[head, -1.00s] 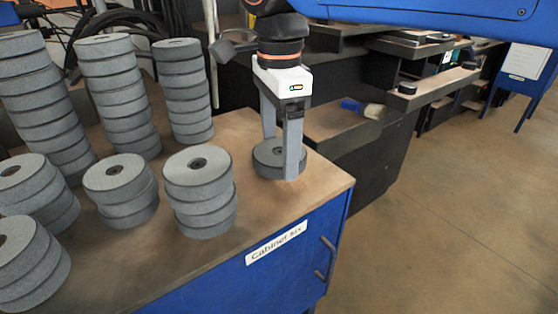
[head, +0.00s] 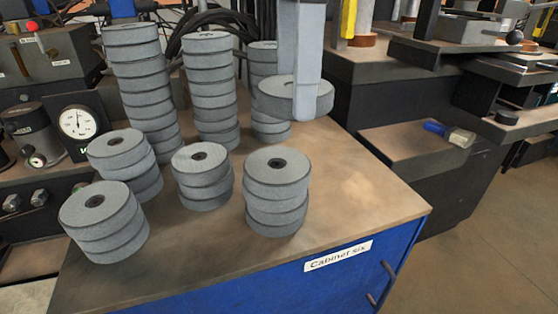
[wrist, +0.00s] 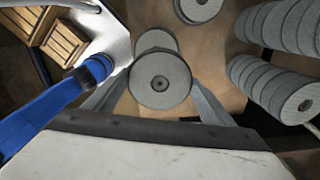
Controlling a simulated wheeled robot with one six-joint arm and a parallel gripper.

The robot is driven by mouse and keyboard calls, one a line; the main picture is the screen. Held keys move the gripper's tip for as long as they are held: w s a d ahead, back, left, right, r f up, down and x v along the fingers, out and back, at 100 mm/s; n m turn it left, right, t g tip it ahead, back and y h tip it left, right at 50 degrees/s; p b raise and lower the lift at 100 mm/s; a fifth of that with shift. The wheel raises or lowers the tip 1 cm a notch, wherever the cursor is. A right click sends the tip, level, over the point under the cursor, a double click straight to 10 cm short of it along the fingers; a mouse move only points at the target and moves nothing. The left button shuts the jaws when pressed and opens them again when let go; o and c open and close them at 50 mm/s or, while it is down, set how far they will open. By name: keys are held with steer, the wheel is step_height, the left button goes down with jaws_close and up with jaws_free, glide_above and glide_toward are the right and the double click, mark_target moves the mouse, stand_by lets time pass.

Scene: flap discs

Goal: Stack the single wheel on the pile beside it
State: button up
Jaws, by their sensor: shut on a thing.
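The single grey wheel (head: 285,97) is held up in the air between the fingers of my gripper (head: 306,95), clear of the cabinet top. In the wrist view the wheel (wrist: 160,92), roughly level, fills the space between my two fingers, its centre hole facing the camera. In the head view it overlaps the back right tall stack. The short pile of several wheels (head: 277,195) stands nearest to it, at the front right of the cabinet top, lower and nearer the camera. In the wrist view another wheel (wrist: 156,38) shows partly hidden behind the held one.
Other short piles (head: 203,180) stand to the left, and tall stacks (head: 210,90) behind. The right part of the cabinet top (head: 350,190) is bare. Dark steps with a blue-handled brush (head: 445,131) lie beyond its right edge.

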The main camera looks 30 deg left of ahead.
mark_target(277, 89)
steer(key=shift+s+a+r, duration=0.3)
steer(key=shift+s+r, duration=0.15)
steer(key=shift+s, duration=0.15)
steer(key=shift+s+a+r, duration=0.25)
steer(key=shift+s+r, duration=0.15)
steer(key=shift+s, duration=0.2)
steer(key=shift+f, duration=4.85)
steer(key=shift+f, duration=0.1)
steer(key=o, duration=1.5)
steer(key=shift+c, duration=0.2)
step_height(277, 89, up, 12)
steer(key=shift+r, duration=0.1)
